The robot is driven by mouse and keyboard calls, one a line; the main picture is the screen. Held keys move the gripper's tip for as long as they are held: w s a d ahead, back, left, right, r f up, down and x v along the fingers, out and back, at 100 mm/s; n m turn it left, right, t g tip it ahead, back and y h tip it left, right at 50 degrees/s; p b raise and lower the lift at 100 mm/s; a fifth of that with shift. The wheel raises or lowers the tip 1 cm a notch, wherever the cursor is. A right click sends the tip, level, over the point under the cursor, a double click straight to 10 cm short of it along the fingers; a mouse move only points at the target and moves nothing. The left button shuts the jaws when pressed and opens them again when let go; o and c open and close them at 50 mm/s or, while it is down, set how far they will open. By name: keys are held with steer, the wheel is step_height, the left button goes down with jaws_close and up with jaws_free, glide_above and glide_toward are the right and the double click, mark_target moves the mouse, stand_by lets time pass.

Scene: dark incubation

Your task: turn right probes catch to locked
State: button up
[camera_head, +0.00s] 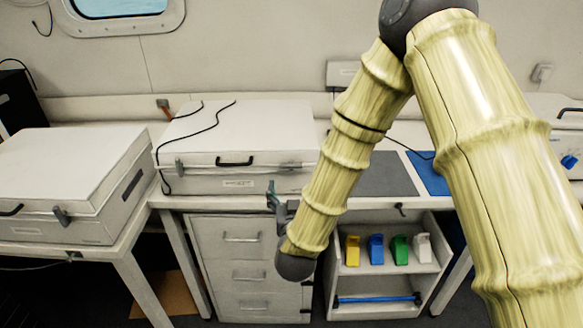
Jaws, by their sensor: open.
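A white lidded case (240,140) stands on the bench, with black cables over its lid and a black handle on its front. A grey catch (179,169) sits at the left of its front. Another catch (291,165) seems to be at the right of the front, small and close to my arm; its position cannot be read. The label is too small to read, so I cannot tell if this is the probes case. My gripper (272,189) is open, just below and left of that right catch, in front of the case's lower edge. Its fingers are small and partly hidden by the wrist.
A second white case (70,180) with a grey catch stands on the left table. Below the bench are a drawer unit (240,255) and a shelf (390,283) with coloured holders. A grey mat (385,175) lies right of the case. My arm hides part of the bench.

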mark_target(291, 167)
steer(key=w+p, duration=0.3)
steer(key=w, duration=0.6)
steer(key=shift+w+a, duration=0.1)
steer(key=shift+w, duration=0.15)
steer(key=c, duration=1)
